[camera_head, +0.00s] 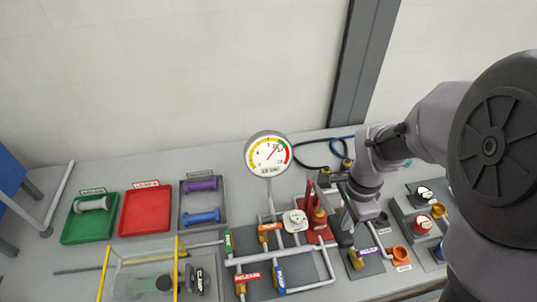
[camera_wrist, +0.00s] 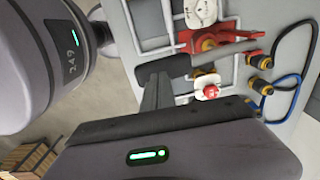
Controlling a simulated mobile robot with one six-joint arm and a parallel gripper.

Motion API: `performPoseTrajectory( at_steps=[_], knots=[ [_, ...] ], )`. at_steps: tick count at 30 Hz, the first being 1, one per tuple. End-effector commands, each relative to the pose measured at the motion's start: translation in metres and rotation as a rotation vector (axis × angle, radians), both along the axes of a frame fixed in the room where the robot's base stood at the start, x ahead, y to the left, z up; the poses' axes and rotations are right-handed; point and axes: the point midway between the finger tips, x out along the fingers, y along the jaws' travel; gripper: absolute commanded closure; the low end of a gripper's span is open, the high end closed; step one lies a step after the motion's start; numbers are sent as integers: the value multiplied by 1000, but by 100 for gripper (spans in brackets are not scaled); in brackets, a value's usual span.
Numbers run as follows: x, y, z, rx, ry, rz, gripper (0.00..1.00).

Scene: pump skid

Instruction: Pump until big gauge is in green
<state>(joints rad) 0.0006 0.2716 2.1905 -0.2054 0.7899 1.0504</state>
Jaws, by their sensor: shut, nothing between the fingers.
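The big gauge (camera_head: 268,154) is a round white dial on a stem at the bench's middle. Its scale has yellow, green and red bands. The needle points to the upper right, near the green band; the exact reading is too small to tell. The red hand pump (camera_head: 319,228) stands right of the gauge stem, with a red upright part; it also shows in the wrist view (camera_wrist: 225,38). My gripper (camera_head: 344,228) is just right of the pump, pointing down, shut and empty. In the wrist view my gripper (camera_wrist: 162,80) partly hides the pipework.
Pipes with a RELEASE valve (camera_head: 243,280) and other coloured valves lie in front of the gauge. A green tray (camera_head: 90,231), a red tray (camera_head: 146,212) and a clear yellow-edged box (camera_head: 140,272) stand left. Hoses (camera_head: 312,160) lie behind; a knob panel (camera_head: 418,222) is right.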

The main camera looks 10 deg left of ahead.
Motion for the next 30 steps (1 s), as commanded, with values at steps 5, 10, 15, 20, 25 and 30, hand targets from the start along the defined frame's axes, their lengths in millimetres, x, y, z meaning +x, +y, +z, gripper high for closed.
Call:
performPoseTrajectory(
  at_steps=[5, 10, 15, 20, 25, 30],
  knots=[
    [0, 0, -15, 0, 0, 0, 100],
    [0, 0, -30, 0, 0, 0, 100],
    [0, 0, -45, 0, 0, 0, 100],
    [0, 0, -40, 0, 0, 0, 100],
    [0, 0, -18, 0, -1, 0, 100],
    [1, 0, 5, -1, -1, 0, 100]
  ],
)
